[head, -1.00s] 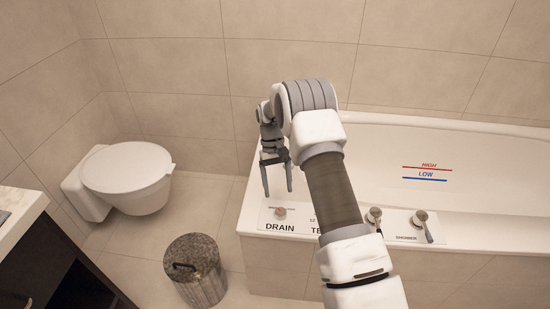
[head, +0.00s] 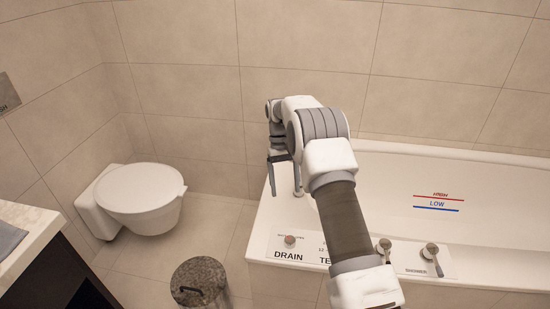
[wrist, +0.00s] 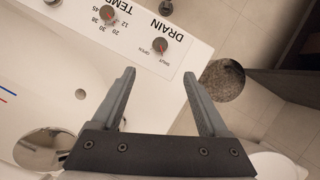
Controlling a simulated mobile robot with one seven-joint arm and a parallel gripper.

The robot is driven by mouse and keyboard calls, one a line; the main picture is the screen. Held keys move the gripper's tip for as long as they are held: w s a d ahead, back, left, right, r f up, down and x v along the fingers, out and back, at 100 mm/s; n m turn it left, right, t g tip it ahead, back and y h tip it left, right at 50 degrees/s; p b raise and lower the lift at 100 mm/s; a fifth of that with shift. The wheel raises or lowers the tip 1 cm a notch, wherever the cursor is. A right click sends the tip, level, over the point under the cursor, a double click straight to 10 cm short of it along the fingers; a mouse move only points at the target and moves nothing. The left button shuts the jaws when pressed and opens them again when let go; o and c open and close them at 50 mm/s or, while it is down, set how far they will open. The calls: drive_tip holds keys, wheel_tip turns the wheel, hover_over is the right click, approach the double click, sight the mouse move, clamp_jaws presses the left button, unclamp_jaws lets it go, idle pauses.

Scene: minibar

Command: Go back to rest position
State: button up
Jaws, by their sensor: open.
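My gripper (wrist: 159,98) is open and empty in the wrist view, its two grey fingers spread apart. In the head view my gripper (head: 284,180) points down above the left end of the bathtub, seen nearly side-on. The drain knob (head: 290,240) sits on the tub's control panel in front of it. The drain knob also shows beyond the fingertips in the wrist view (wrist: 161,45), next to the temperature dial (wrist: 107,14). No contact between the fingers and the panel shows.
The bathtub (head: 500,192) lies along the back wall, with the shower lever (head: 431,252) on its rim. A toilet (head: 140,192), a bin (head: 198,283) and a counter (head: 25,232) stand to the left. Floor is free between toilet and tub.

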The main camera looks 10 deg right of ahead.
drive_tip(key=s+r+t, duration=0.3)
drive_tip(key=s+r, duration=0.3)
drive_tip(key=r, duration=0.6)
drive_tip(key=s+r+t, duration=0.2)
drive_tip(key=s+r, duration=0.4)
drive_tip(key=r, duration=0.6)
drive_tip(key=s+r+m+t, duration=0.1)
drive_tip(key=s+t, duration=0.4)
drive_tip(key=s, duration=1.7)
wheel_tip(320, 180, up, 15)
drive_tip(key=p, duration=1.5)
drive_tip(key=shift+d, duration=0.35)
drive_tip(key=shift+s+d+r, duration=0.1)
drive_tip(key=shift+d, duration=0.05)
